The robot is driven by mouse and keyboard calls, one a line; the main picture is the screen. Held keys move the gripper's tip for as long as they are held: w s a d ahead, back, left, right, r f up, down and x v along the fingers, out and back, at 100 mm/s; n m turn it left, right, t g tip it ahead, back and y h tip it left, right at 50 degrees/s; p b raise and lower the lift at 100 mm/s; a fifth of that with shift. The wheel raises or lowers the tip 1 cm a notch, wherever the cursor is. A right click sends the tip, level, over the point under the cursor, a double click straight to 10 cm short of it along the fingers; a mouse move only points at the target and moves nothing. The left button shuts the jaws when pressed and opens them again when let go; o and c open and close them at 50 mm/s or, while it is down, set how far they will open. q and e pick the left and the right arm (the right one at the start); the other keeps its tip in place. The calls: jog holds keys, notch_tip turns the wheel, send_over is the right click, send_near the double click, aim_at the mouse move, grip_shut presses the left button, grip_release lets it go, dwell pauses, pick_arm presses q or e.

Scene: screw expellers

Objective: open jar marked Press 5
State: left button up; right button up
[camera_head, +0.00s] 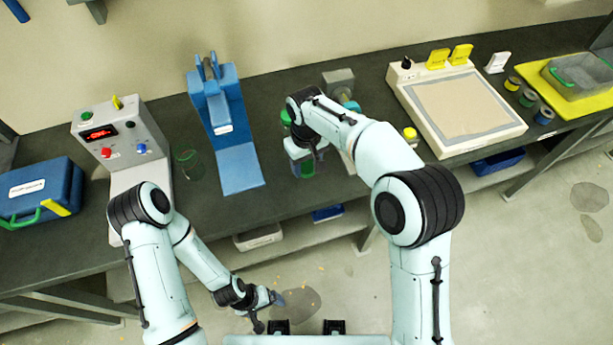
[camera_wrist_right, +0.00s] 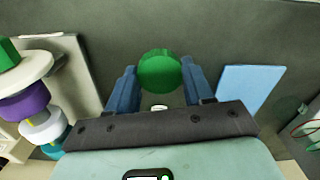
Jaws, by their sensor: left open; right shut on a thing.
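My right gripper (camera_head: 301,152) is over the middle of the bench. In the right wrist view, its blue fingers (camera_wrist_right: 160,88) are closed around a jar with a round green lid (camera_wrist_right: 159,72). Part of this green jar (camera_head: 307,168) shows below the gripper in the head view; the arm hides the rest. No "Press 5" marking can be read on it. My left gripper (camera_head: 265,311) is open and empty, low in front of the bench.
The grey device (camera_head: 103,130) with a red display and the blue stand (camera_head: 222,120) are on the left. A blue case (camera_head: 42,190) is at far left. A screw expeller (camera_head: 340,84) is partly behind my right arm. A pale tray (camera_head: 460,105) and several small jars (camera_head: 528,98) are right.

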aim_at(306, 182)
pick_arm(q)
jog(key=shift+s+f, duration=0.25)
jog(key=shift+f, duration=0.05)
pick_arm(e)
jog(key=shift+f, duration=3)
pick_arm(q)
jog(key=shift+b, duration=0.3)
pick_arm(e)
jog(key=shift+f, duration=0.15)
jog(key=o, duration=1.2)
jog(key=shift+c, duration=0.2)
notch_tip(306, 182, up, 12)
jog(key=shift+r+p, duration=0.15)
jog(key=shift+p, duration=0.65)
pick_arm(q)
jog(key=shift+w+r, duration=0.75)
jog(key=shift+r, duration=0.2)
jog(key=shift+s, duration=0.1)
